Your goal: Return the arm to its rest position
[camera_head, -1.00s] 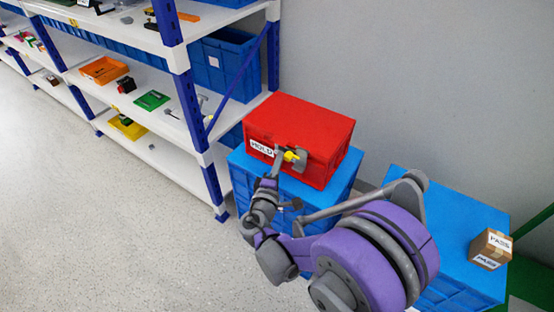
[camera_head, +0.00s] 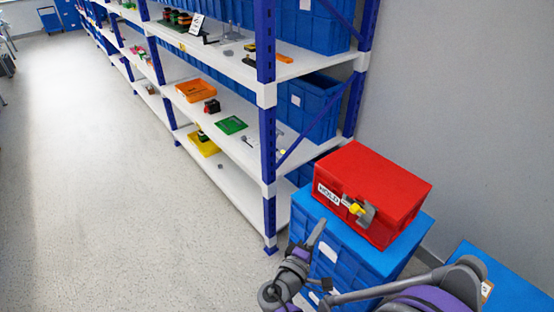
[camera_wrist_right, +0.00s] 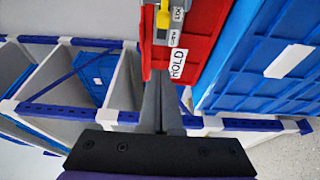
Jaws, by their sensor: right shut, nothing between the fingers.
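My right gripper (camera_head: 317,231) is shut and empty, in front of the blue crate and below the red box. It also shows in the right wrist view (camera_wrist_right: 161,95), pointing up the picture toward the red box. The red box (camera_head: 390,181) has a white "HOLD" label (camera_head: 328,194) and a grey rotary switch (camera_head: 367,213) with a yellow knob (camera_head: 355,208). In the head view the gripper is apart from the knob. In the wrist view the yellow knob (camera_wrist_right: 162,22) shows beyond the fingertips. My left gripper is not in view.
The red box stands on a blue crate (camera_head: 340,250). Another blue crate (camera_head: 505,280) is at the lower right. A white and blue shelf (camera_head: 250,160) with small trays and parts stands to the left of the box. Grey floor (camera_head: 110,180) lies open at the left.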

